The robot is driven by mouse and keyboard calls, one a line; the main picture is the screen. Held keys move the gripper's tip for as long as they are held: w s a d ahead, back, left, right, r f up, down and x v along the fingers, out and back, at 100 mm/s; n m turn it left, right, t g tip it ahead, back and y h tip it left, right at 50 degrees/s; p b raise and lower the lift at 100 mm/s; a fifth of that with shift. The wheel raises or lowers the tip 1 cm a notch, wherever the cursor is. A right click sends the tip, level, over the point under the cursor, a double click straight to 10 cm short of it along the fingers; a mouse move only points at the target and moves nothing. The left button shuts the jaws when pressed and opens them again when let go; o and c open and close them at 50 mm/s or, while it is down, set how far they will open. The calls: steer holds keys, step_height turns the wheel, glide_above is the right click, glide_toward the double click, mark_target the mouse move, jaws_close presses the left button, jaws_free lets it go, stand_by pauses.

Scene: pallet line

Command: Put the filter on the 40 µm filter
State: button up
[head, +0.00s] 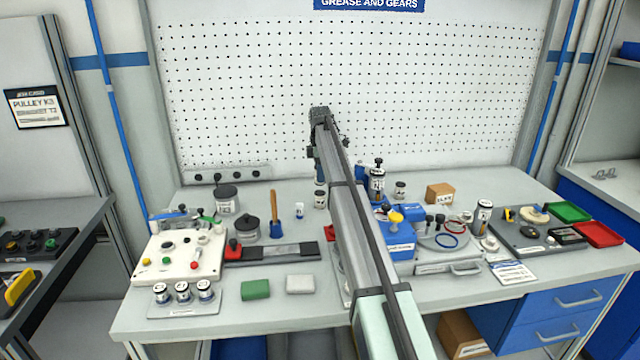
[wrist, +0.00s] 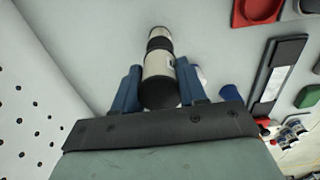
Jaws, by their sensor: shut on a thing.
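My gripper (wrist: 160,88) is shut on a cream-and-black cylindrical filter (wrist: 158,68), its blue fingers on either side with the dark end facing the wrist camera. Past the held filter, in line with it, is another cream canister with a dark band (wrist: 158,33); whether the two touch is hidden. In the head view my gripper (head: 320,172) points down at the back of the bench, directly above a small labelled canister with a dark top (head: 320,200). The held filter is mostly hidden there. I cannot read which canister is the 40 µm filter.
A similar small canister (head: 400,190) and a tall black-topped cylinder (head: 377,187) stand to the right. The pegboard (head: 240,100) rises close behind. A blue device (head: 398,240) sits right of my arm.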

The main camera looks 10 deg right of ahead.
steer(key=shift+f, duration=2)
steer(key=shift+f, duration=0.1)
steer(key=o, duration=1)
step_height(320, 180, up, 12)
steer(key=shift+r, duration=0.15)
